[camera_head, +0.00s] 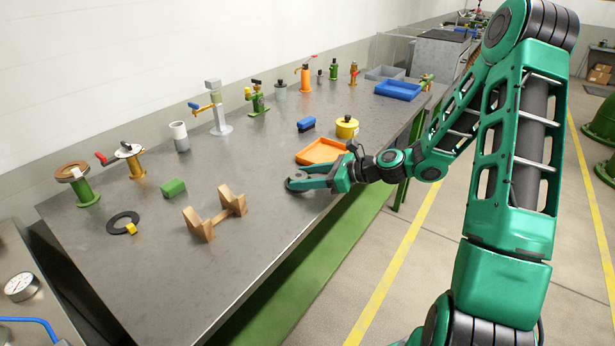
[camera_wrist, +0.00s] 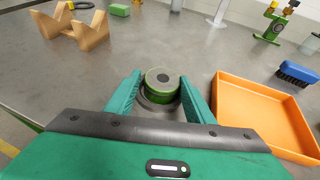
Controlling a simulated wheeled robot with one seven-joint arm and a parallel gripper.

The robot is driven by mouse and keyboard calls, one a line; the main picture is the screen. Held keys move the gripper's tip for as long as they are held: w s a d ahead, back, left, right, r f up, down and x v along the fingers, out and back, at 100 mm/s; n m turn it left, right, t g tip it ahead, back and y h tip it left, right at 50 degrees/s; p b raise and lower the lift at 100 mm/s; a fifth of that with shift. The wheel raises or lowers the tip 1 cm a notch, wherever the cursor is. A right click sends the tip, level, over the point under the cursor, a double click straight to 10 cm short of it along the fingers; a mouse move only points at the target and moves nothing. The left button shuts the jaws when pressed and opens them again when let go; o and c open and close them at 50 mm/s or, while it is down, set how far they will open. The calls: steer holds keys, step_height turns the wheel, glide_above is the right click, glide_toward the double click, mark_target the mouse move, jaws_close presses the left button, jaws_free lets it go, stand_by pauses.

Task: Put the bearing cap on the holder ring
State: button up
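My gripper (camera_head: 303,183) is low over the workbench, near its front edge. In the wrist view its two fingers (camera_wrist: 162,90) stand on either side of a small round green piece with a grey top and a dark centre, which looks like the bearing cap (camera_wrist: 162,84). A narrow gap seems to show beside each finger, so the gripper looks open around it. A dark circular edge shows around the piece's base; I cannot tell whether it is the holder ring or a shadow. In the head view the fingers mostly hide this piece.
An orange tray (camera_head: 322,151) lies just right of the gripper in the wrist view. A wooden V-block stand (camera_head: 216,212) is to the left. A black ring with a yellow piece (camera_head: 123,222), a green block (camera_head: 173,188), a yellow pot (camera_head: 347,127) and a blue brush (camera_head: 306,124) stand around.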

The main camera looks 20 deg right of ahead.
steer(key=shift+s+f, duration=0.15)
steer(key=shift+f, duration=0.3)
steer(key=shift+r, duration=0.2)
steer(key=w+r+v, duration=0.1)
steer(key=v, duration=1.1)
steer(key=s+d+f+n+g+h, duration=0.25)
steer(key=s+n+g+h, duration=0.35)
steer(key=s+n, duration=0.55)
steer(key=s+d+r+n+g+h, duration=0.1)
steer(key=s+d+r+n+h, duration=0.1)
steer(key=s, duration=0.8)
steer(key=s+d+r+n+g+h, duration=0.1)
steer(key=s+d+r+n, duration=0.3)
steer(key=s, duration=0.6)
steer(key=shift+s+r+n+g+h, duration=0.25)
steer(key=shift+r+n+g+h, duration=0.15)
steer(key=shift+n+h, duration=0.5)
